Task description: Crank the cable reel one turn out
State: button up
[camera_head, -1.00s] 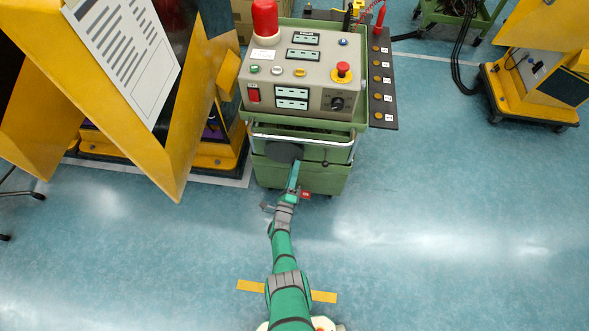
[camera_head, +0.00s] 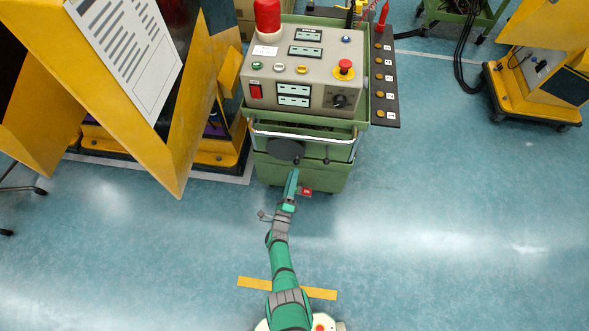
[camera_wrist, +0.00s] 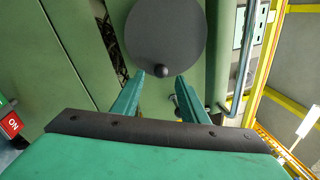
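The cable reel is a dark round disc (camera_head: 285,150) on the front of the green cart. It fills the upper middle of the wrist view (camera_wrist: 165,30). A small dark crank knob (camera_wrist: 162,70) sits near the disc's lower edge; in the head view the knob (camera_head: 296,161) is at the disc's lower right. My gripper (camera_wrist: 161,79) is open, its two green fingers apart. The knob appears just past the fingertips, centred between them, with nothing held. In the head view my gripper (camera_head: 294,174) is just below the knob.
The green cart (camera_head: 330,175) carries a control panel (camera_head: 310,65) with a red emergency button. A metal rail (camera_head: 300,136) crosses its front above the reel. A yellow machine frame (camera_head: 170,150) stands close on the left. Floor to the right is clear.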

jog(key=v, duration=0.6)
jog(key=shift+s, duration=0.1)
dwell(0.4)
jog(key=s+a+r+n+y, duration=0.1)
jog(key=s+r+n+y, duration=0.2)
jog(key=s, duration=0.4)
jog(key=s+a+r+n+g+y, duration=0.1)
jog(key=s+r+n, duration=0.2)
jog(key=s+n, duration=0.4)
jog(key=s+a+r+n+y, duration=0.1)
jog(key=s+r+n, duration=0.2)
jog(key=s, duration=0.5)
jog(key=s+r+n+g, duration=0.1)
jog(key=s+r+n, duration=0.5)
jog(key=r, duration=0.5)
jog(key=s+r+n+g+y, duration=0.1)
jog(key=s+r+n, duration=0.5)
jog(key=r, duration=0.6)
jog(key=shift+s+d+n+g+y, duration=0.25)
jog(key=shift+d+n+g+y, duration=0.05)
jog(key=shift+d, duration=0.15)
jog(key=shift+r, duration=0.1)
jog(key=shift+c, duration=0.6)
